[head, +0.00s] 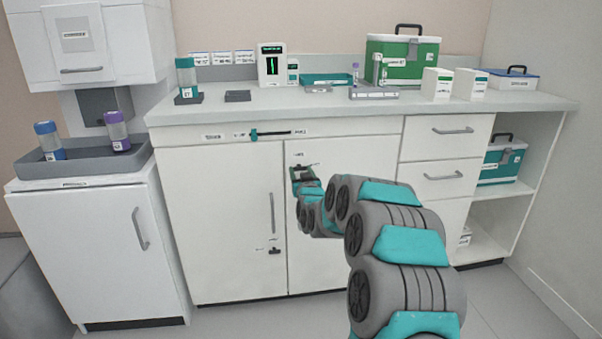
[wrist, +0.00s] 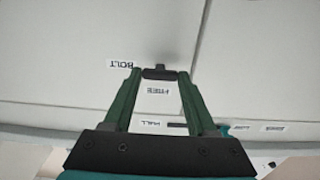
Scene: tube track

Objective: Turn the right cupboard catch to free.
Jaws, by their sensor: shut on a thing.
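The right cupboard catch (wrist: 160,73) is a small dark bar on the white right door (head: 345,255). In the wrist view it lies crosswise between the tips of my gripper (wrist: 158,76), whose two green fingers are shut on it. Upside down in that view, a BOLT label (wrist: 125,64) is left of the catch and a FREE label (wrist: 154,91) is just below it. I cannot tell which label the catch points to. In the head view my gripper (head: 300,174) is at the upper left of the right door and mostly hides the catch.
A second dark catch (head: 274,251) is low on the left door (head: 215,215). A slider with a teal knob (head: 254,134) runs along the panel above. The crowded worktop (head: 330,102) overhangs the doors. Drawers (head: 445,172) and open shelves stand to the right.

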